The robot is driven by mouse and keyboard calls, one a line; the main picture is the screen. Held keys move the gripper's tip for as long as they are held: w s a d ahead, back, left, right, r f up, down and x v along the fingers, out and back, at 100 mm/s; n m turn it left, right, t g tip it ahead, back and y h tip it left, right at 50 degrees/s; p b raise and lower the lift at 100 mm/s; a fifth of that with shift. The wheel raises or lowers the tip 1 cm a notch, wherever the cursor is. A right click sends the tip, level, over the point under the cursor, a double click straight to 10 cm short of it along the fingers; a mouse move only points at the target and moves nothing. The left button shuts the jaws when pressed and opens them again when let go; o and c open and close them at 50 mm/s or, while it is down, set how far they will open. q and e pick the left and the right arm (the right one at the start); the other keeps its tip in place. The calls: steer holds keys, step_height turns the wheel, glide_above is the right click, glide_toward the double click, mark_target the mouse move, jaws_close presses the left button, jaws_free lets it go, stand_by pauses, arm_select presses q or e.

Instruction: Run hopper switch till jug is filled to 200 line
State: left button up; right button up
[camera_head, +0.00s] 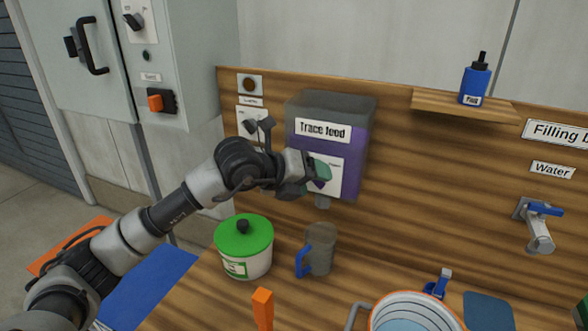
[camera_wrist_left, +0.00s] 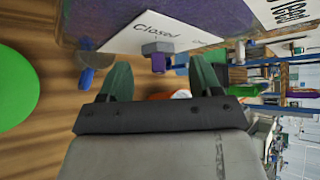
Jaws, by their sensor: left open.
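The hopper (camera_head: 362,125) labelled "Trace feed" hangs on the wooden back panel, with purple contents behind its grey wall. A white plate on its front reads "Closed" in the left wrist view, beside a small switch (camera_wrist_left: 157,50) with a grey and purple knob. My left gripper (camera_head: 318,174) is at the hopper's front, open, and hides the switch in the head view. In the left wrist view its green fingertips (camera_wrist_left: 162,78) stand either side of the knob; contact cannot be told. A grey jug (camera_head: 322,250) with a blue handle stands below the hopper's spout. Its fill level and 200 line cannot be seen.
A green-lidded pot (camera_head: 255,262) stands left of the jug. A water tap (camera_head: 538,235) is at the right. A blue bottle (camera_head: 474,84) stands on a shelf.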

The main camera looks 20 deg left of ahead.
arm_select(q)
steer(key=shift+w+d+f, duration=0.25)
steer(key=shift+w, duration=0.1)
